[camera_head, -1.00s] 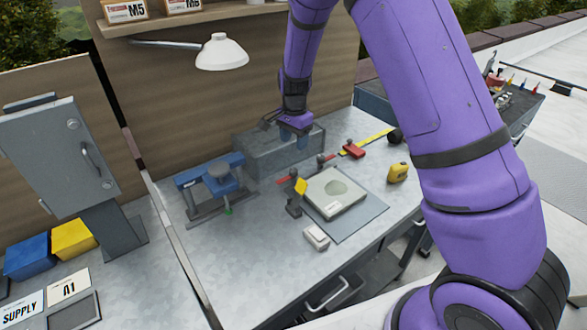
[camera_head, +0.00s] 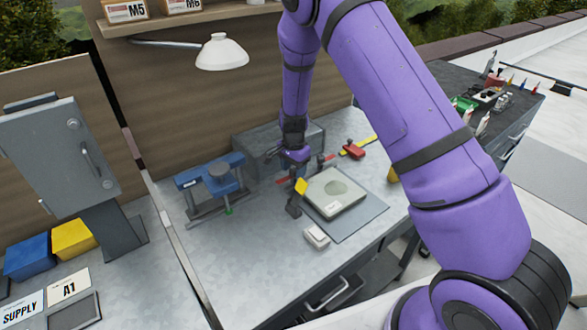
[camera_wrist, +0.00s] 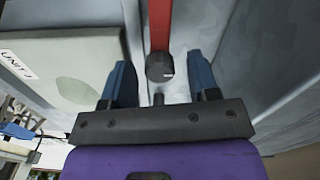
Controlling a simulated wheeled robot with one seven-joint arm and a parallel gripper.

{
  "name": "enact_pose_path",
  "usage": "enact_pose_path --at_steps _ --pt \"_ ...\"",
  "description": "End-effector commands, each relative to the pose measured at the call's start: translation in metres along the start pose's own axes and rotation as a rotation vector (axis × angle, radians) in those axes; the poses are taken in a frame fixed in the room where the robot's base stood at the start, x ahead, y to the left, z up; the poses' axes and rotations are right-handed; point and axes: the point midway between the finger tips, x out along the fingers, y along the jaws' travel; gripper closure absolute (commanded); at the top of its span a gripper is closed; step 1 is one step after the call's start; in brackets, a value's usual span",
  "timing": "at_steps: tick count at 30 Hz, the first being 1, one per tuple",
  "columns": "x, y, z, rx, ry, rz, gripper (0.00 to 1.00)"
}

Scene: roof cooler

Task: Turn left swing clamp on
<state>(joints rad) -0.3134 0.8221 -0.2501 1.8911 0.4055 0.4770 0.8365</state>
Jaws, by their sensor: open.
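A red bar (camera_wrist: 160,25) with a round dark knob (camera_wrist: 160,68) at its end shows in the wrist view, and I take it for the left swing clamp's handle. My gripper (camera_wrist: 160,62) is open, with a blue finger on each side of the knob; I cannot tell whether they touch it. In the head view my gripper (camera_head: 296,157) is low behind the pale plate (camera_head: 335,192), with its fingertips hard to make out. Part of the red bar (camera_head: 283,181) shows to its left. The plate also shows in the wrist view (camera_wrist: 85,50), labelled "UNIT".
A dark post (camera_head: 293,205) with a yellow tag (camera_head: 300,187) stands left of the plate. A grey block (camera_head: 260,150) is behind my gripper. A blue vise-like fixture (camera_head: 212,180) stands left, and a small white box (camera_head: 316,236) in front. The bench's front left is clear.

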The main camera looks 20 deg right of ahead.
Motion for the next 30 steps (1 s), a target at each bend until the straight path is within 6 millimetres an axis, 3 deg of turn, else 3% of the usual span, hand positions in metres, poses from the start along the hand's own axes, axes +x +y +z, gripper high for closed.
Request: enact_pose_path --at_steps 6,13,23,30 --pt "0.0002 -0.0001 0.0001 0.000 0.000 0.000 0.45" --pt "0.0000 -0.0001 0.0002 0.000 0.000 0.000 0.95" --pt "-0.0001 -0.0002 -0.0001 -0.034 0.000 -0.001 0.95" --pt "0.0000 -0.0001 -0.0001 -0.167 0.000 -0.001 0.95"
